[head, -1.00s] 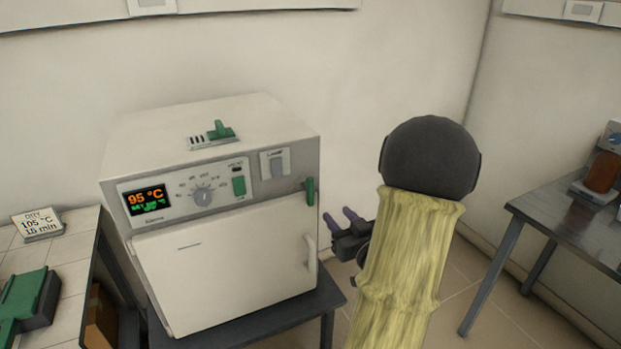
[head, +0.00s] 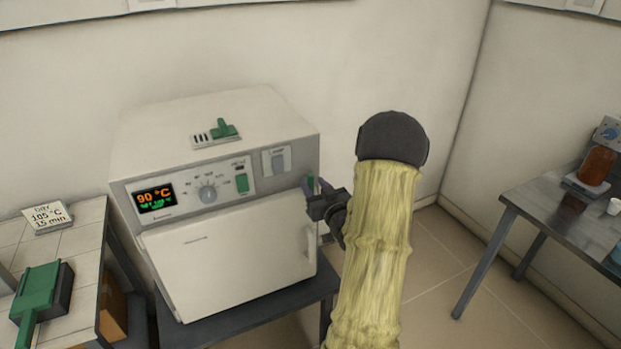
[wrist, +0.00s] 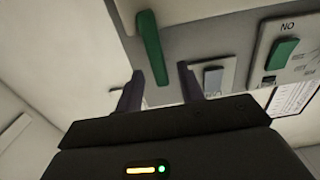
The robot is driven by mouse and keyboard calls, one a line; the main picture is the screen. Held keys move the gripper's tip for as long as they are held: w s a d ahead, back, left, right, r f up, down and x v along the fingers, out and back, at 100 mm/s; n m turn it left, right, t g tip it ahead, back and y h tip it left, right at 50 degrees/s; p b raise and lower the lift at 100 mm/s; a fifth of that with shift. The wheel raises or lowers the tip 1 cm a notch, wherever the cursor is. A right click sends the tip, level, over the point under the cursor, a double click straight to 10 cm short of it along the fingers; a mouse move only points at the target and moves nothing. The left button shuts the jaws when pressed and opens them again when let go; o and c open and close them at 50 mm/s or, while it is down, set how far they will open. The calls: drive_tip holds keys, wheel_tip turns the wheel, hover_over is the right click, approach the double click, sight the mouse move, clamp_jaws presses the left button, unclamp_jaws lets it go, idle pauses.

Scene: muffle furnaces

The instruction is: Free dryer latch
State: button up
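The dryer (head: 230,255) is a white box oven on a dark stand, its door closed and its display (head: 156,199) reading 90 °C. Its green latch (head: 310,184) is at the right edge of the front, mostly hidden by my gripper in the head view. My gripper (head: 317,187) is at that edge with its fingers toward the latch. In the wrist view the green latch (wrist: 151,47) stands upright just beyond my two dark fingers (wrist: 160,85). The fingers are apart with nothing held between them. Whether a finger touches the latch I cannot tell.
The door handle (head: 310,240) is just below my gripper. A tiled bench (head: 80,240) with a "DRY 105 °C 15 min" card (head: 47,217) is at the left. A metal table (head: 560,215) stands at the right. Floor between dryer and table is clear.

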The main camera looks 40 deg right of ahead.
sight(312, 183)
drive_tip(key=shift+x, duration=1.55)
clamp_jaws()
